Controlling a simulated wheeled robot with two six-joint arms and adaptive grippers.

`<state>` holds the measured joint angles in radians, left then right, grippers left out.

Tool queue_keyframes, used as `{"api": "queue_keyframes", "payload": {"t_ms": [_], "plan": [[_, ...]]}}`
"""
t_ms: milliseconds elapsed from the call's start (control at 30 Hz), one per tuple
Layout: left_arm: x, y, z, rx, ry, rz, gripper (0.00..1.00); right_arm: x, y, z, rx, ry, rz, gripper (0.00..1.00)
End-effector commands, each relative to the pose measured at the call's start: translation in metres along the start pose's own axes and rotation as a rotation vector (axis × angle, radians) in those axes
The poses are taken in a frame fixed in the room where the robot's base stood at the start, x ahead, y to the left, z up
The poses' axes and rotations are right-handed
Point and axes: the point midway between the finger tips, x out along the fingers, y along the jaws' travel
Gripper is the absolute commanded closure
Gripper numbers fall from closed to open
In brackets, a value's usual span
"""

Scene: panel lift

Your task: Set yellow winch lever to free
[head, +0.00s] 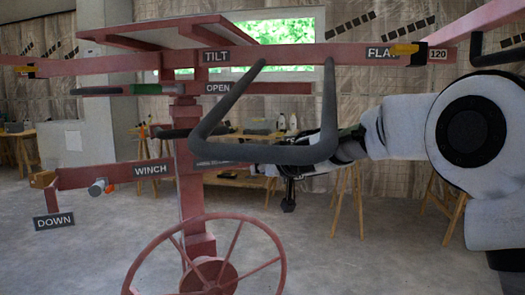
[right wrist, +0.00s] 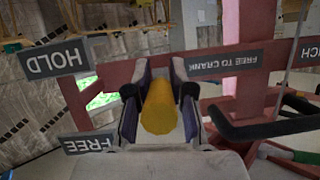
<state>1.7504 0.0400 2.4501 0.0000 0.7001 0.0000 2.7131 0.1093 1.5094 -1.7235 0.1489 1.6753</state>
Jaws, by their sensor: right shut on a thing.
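The yellow winch lever (right wrist: 160,108) shows in the right wrist view as a yellow cylinder between the two fingers of my right gripper (right wrist: 159,88). The gripper is shut on it. In this upside-down view a HOLD plate (right wrist: 56,59) and a FREE plate (right wrist: 87,143) stand to the left, and a FREE TO CRANK plate (right wrist: 225,62) is to the right. In the head view the lever is hidden, and my right gripper is largely behind a dark bent handle. My left gripper does not show.
The red lift frame (head: 189,190) carries a large handwheel (head: 208,265) and WINCH (head: 152,169), DOWN (head: 54,221) and TILT (head: 216,56) plates. The dark bent handle (head: 327,105) crosses in front of my right arm. Sawhorses (head: 345,200) stand behind; the floor at left is clear.

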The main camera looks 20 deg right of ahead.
Motion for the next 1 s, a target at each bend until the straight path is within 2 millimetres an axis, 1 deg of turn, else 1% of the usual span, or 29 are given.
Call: {"api": "queue_keyframes", "payload": {"t_ms": [33, 333, 367, 400, 433, 667, 767, 867, 1000], "plan": [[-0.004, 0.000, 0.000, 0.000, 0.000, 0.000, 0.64, -0.003, 0.000, -0.007, 0.002, 0.006, 0.002, 1.00], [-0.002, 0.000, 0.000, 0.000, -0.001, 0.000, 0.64, -0.002, 0.001, -0.004, 0.001, 0.006, 0.002, 1.00], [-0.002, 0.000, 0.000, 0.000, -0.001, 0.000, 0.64, -0.002, 0.000, -0.004, 0.001, 0.005, 0.002, 0.67], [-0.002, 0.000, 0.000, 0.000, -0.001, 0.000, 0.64, -0.002, 0.000, -0.004, 0.001, 0.005, 0.001, 0.53], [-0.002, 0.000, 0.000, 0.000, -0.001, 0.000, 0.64, -0.002, 0.000, -0.004, 0.001, 0.004, 0.001, 0.51], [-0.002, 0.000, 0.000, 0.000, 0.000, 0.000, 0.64, -0.001, 0.000, -0.002, 0.001, 0.001, 0.000, 0.51], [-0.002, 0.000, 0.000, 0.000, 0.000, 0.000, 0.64, -0.004, 0.000, -0.002, 0.001, 0.000, 0.000, 0.51], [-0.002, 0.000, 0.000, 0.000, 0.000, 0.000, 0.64, -0.018, 0.000, -0.003, 0.002, 0.002, 0.000, 0.51], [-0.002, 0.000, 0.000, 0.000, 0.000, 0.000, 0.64, -0.048, 0.000, -0.003, 0.001, 0.003, -0.001, 0.51]]}}
